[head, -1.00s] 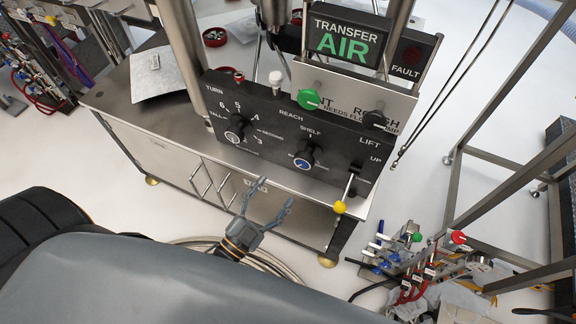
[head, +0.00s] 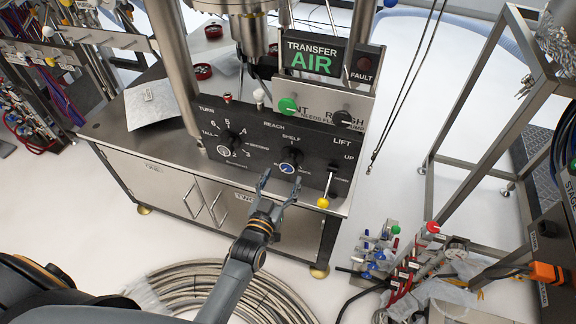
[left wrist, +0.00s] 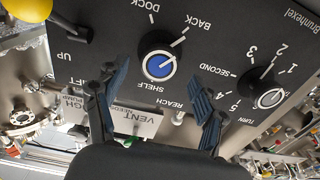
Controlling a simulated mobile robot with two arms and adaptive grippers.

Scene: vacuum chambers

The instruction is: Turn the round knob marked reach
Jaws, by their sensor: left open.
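The round reach knob (head: 291,156) is black with a blue-centred face and sits on the black panel (head: 262,133) under the labels REACH and SHELF. In the left wrist view the knob (left wrist: 160,62) shows its blue cap and a white pointer line, with DOCK, BACK and SHELF printed around it. My left gripper (head: 281,178) is open and empty, in front of and slightly below the knob. In the left wrist view its two fingers (left wrist: 157,80) stand apart on either side of the knob's lower part; contact is not visible. My right gripper is not in view.
A numbered turn knob (head: 230,142) is to the left. The lift lever with a yellow ball (head: 323,202) is close to the right. Green (head: 288,106) and black (head: 343,118) knobs sit above. Coiled hose (head: 200,285) lies on the floor.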

